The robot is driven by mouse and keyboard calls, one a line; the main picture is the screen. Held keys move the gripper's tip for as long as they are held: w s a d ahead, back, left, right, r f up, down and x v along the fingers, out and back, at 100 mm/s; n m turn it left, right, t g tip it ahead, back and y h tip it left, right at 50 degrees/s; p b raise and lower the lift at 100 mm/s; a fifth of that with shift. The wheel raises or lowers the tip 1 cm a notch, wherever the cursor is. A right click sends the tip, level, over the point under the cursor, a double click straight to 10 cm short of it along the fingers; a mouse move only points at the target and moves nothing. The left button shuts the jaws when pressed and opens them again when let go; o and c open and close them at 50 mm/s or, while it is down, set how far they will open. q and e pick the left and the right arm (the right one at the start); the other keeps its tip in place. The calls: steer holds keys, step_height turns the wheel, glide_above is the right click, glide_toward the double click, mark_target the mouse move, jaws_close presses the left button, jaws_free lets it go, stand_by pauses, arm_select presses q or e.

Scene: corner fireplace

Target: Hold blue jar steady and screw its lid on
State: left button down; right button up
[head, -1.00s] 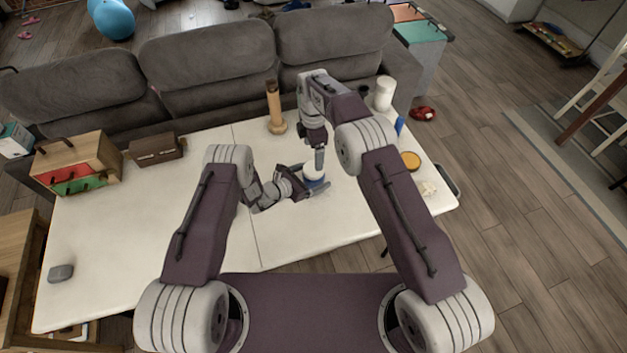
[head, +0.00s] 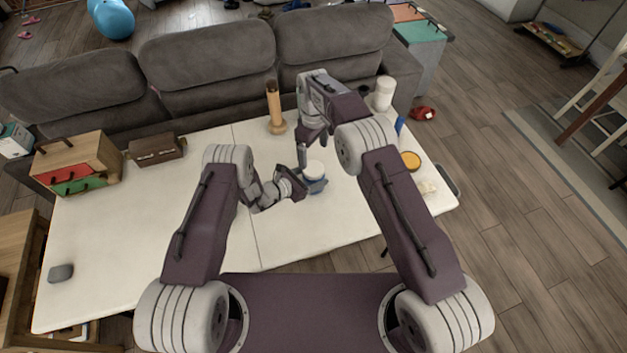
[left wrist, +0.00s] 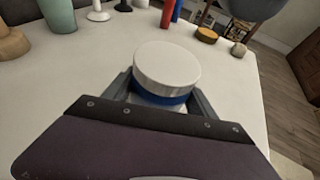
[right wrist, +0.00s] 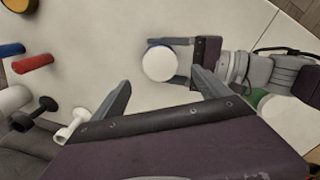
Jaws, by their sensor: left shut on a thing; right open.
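The blue jar (head: 316,186) stands on the white table with the white lid (head: 314,168) on its top. In the left wrist view the lid (left wrist: 167,66) sits level over the jar's blue body (left wrist: 160,99). My left gripper (head: 304,186) is shut around the jar from the side; its fingers flank the body in the left wrist view. My right gripper (right wrist: 160,98) is open and empty, above and apart from the lid (right wrist: 159,63). How tightly the lid is threaded cannot be told.
On the table (head: 110,228) stand a tall wooden object (head: 274,107), a white canister (head: 384,93), a blue upright object (head: 399,125) and an orange round item (head: 410,160). A small drawer box (head: 75,162) stands at the left. The table's front left is mostly clear.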

mark_target(313, 168)
steer(key=m, duration=0.2)
steer(key=shift+m, duration=0.3)
step_height(313, 168, down, 8)
stand_by(0.5)
steer(key=c, duration=1.3)
steer(key=shift+c, duration=0.9)
steer(key=shift+m, duration=0.7)
steer(key=o, duration=1.6)
